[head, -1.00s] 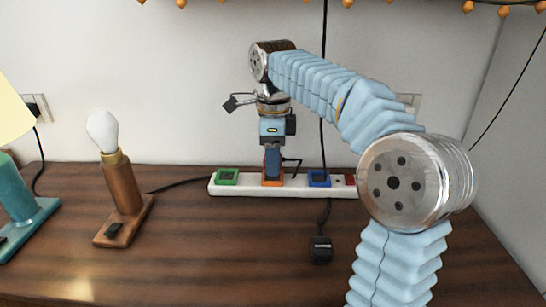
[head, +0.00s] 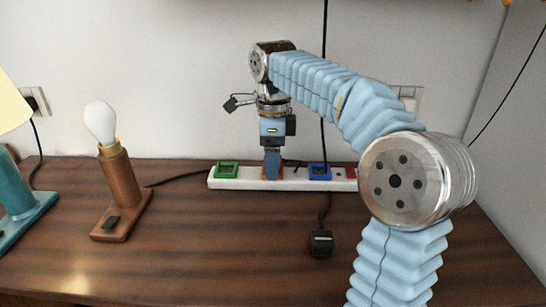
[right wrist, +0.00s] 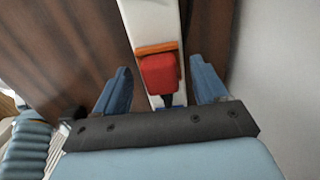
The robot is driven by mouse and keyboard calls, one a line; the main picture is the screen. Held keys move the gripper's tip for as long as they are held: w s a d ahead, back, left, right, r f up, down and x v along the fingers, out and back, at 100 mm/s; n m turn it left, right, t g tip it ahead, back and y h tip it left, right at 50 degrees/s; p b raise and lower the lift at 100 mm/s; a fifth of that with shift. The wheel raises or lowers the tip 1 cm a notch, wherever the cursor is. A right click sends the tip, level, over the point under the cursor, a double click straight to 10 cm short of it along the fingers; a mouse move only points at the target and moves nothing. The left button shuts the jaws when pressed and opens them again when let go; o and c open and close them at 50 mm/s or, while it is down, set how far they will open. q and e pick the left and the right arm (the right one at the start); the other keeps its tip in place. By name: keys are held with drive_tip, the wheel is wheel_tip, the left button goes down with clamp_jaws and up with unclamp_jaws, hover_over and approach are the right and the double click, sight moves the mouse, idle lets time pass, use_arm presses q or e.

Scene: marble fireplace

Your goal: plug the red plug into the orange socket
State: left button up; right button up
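The orange socket (head: 264,172) is on the white power strip (head: 243,184) at the back of the table. It also shows in the right wrist view (right wrist: 155,48). The red plug (right wrist: 160,74) sits against the orange socket, its dark cord leading off toward the gripper; I cannot tell how deep it sits. In the head view the plug is hidden by my fingers. My right gripper (head: 272,174) points down over the orange socket. In the right wrist view my right gripper (right wrist: 160,78) is open, one blue finger on each side of the plug with gaps between. My left gripper is out of view.
The strip also has a green socket (head: 226,170) and a blue socket (head: 319,172). A black plug (head: 321,243) lies in front of it. A bulb lamp (head: 119,180) and a teal lamp (head: 18,200) stand left. The front middle of the table is clear.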

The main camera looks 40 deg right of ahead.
wheel_tip(320, 180, up, 7)
drive_tip(key=shift+f+p, duration=0.1)
drive_tip(key=shift+p, duration=0.65)
drive_tip(key=shift+r, duration=0.35)
